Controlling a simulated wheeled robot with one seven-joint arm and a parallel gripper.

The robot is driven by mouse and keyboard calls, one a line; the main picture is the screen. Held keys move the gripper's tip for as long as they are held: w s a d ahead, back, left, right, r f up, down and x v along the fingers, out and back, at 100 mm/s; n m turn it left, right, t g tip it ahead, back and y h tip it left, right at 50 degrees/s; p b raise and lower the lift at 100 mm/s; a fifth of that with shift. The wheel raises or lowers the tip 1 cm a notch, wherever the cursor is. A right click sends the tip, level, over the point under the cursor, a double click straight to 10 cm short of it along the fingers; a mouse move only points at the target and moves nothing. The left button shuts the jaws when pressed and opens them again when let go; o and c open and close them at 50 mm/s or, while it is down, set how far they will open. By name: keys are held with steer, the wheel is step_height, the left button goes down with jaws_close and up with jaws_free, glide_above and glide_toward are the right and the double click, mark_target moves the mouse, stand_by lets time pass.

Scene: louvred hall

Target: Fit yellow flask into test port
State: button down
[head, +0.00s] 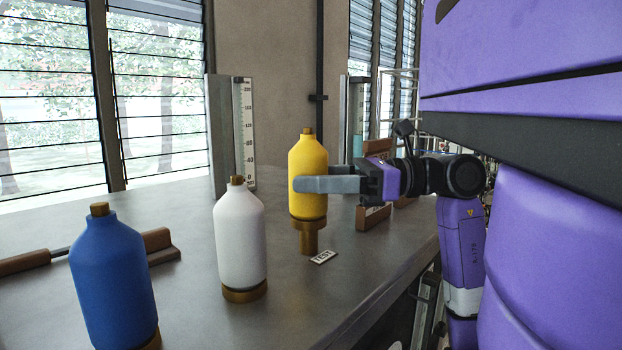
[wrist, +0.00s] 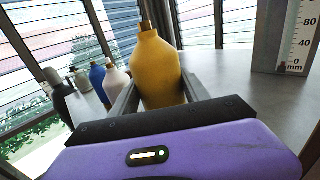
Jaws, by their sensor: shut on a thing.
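The yellow flask (head: 308,160) is upright with a brown cap; it also fills the middle of the wrist view (wrist: 160,72). My gripper (head: 325,185) is shut on its body from the right, with one grey finger across its front. Below the flask are a brass collar (head: 308,223) and a narrower brass stem (head: 309,243) reaching down to the bench beside a TEST label (head: 323,257). I cannot tell whether collar and stem belong to the flask or the test port, or whether the flask is seated. The wrist view hides the flask's bottom.
A white flask (head: 240,240) and a blue flask (head: 110,275) stand on the grey bench (head: 190,220) to the left, each with brass at its base. A scale post (head: 245,135) stands behind. A brown rack (head: 375,215) is close behind my gripper.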

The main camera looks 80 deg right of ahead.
steer(key=shift+c, duration=2.2)
jaws_free()
steer(key=shift+s+d+r+p, duration=0.15)
steer(key=shift+s+d+r, duration=0.05)
steer(key=shift+s+r, duration=0.6)
steer(key=shift+s+d+r+p, duration=0.2)
steer(key=shift+s+r, duration=0.6)
steer(key=shift+r, duration=0.05)
steer(key=shift+s+d+r+p, duration=0.15)
steer(key=shift+s+d+r, duration=0.05)
steer(key=shift+s+r, duration=0.6)
steer(key=b, duration=0.3)
glide_toward(315, 147)
steer(key=shift+s+d, duration=0.3)
steer(key=shift+s, duration=0.2)
steer(key=shift+s+d, duration=0.25)
steer(key=shift+s, duration=0.25)
